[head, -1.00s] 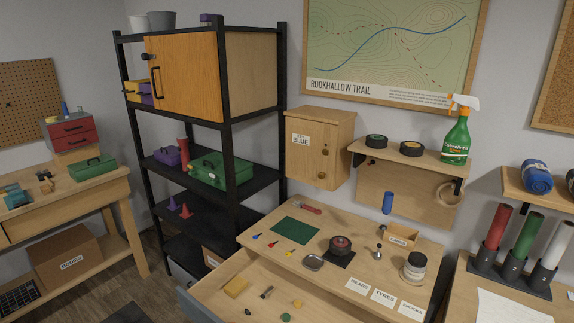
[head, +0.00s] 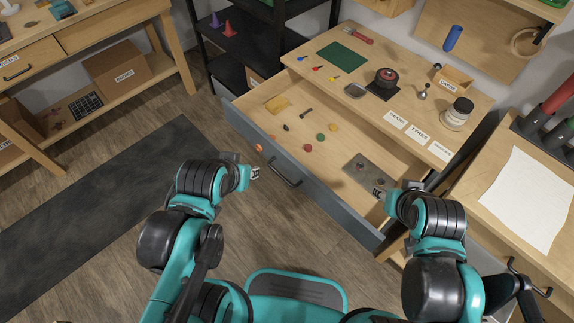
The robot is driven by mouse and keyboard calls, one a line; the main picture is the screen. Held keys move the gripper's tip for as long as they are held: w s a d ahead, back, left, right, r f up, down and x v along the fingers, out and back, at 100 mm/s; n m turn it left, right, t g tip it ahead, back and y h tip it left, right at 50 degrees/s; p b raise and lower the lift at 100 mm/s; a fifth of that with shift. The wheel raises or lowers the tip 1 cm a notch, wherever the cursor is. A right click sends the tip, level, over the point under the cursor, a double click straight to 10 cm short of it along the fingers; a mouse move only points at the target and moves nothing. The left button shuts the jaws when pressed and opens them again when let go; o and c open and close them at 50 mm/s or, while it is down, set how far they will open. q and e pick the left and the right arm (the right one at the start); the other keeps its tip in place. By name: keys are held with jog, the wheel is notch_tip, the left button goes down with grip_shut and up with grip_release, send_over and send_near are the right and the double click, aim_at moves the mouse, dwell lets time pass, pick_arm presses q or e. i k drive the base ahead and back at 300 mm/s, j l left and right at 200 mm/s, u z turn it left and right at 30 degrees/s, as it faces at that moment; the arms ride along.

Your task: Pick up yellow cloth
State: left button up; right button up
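A yellow cloth (head: 277,104) lies in the back left part of the open drawer (head: 345,152), folded or crumpled. My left gripper (head: 256,172) is in front of the drawer, just short of its grey front panel, with nothing seen in it. My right gripper (head: 379,193) is over the front right part of the drawer, by a grey plate (head: 368,171). Both grippers are apart from the cloth. Their fingers are small in the head view, and I cannot tell whether they are open or shut.
Several small coloured parts lie in the drawer, including a red one (head: 308,148) and a green one (head: 321,138). The drawer handle (head: 285,172) sticks out in front. The workbench top (head: 330,52) holds a tyre, cards and a jar. Dark matting (head: 110,200) covers floor at left.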

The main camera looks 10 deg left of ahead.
aim_at(277, 104)
jog(key=i+j+z, duration=0.15)
jog(key=i+j, duration=0.2)
jog(key=i+j+z, duration=0.15)
jog(key=i+j, duration=0.15)
jog(key=j, duration=0.2)
jog(key=i+j+z, duration=0.15)
jog(key=i+j, duration=0.2)
jog(key=j, duration=0.1)
